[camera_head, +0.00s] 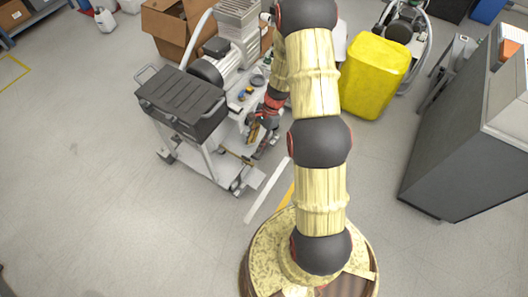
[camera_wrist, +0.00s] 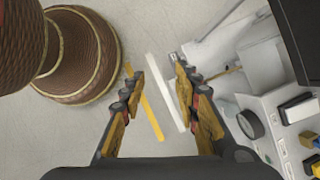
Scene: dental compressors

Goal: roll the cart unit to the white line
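The cart unit (camera_head: 182,100) stands upright on casters left of centre in the head view. It has a black box on top, a grey motor behind and a white lower shelf. Its white frame and control panel (camera_wrist: 284,125) show at the right in the wrist view. The white line (camera_head: 264,194) lies on the floor just right of the cart's near corner; it also shows between my fingers in the wrist view (camera_wrist: 166,92). My gripper (camera_head: 262,138) is beside the cart's right side. In the wrist view my gripper (camera_wrist: 153,66) is open, with nothing between its fingers.
A yellow floor stripe (camera_head: 287,195) lies between the white line and my base. A yellow canister (camera_head: 373,77) stands behind my arm, and a large grey cabinet (camera_head: 459,139) at the right. Cardboard boxes (camera_head: 167,26) are behind the cart. Floor at the left is clear.

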